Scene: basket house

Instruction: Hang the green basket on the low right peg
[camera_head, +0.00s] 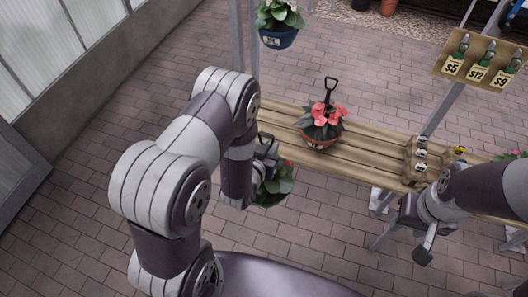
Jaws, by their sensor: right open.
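The green basket (270,201), with leaves and a few red flowers, is in front of the left end of the wooden bench. My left arm partly hides it. My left gripper (264,166) is right above the basket, at its dark handle, and the basket appears to hang from it. The fingertips are mostly hidden. My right gripper (425,229) is open and empty, at the front of the bench on the right. I cannot make out the low right peg; my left arm covers the lower part of the grey post (244,35).
A blue basket (279,39) with white flowers hangs beside the post. A terracotta basket (321,138) with red flowers and a black handle stands on the slatted bench (365,163). A wooden rack (482,62) with labelled tools is at the upper right. The brick floor at left is clear.

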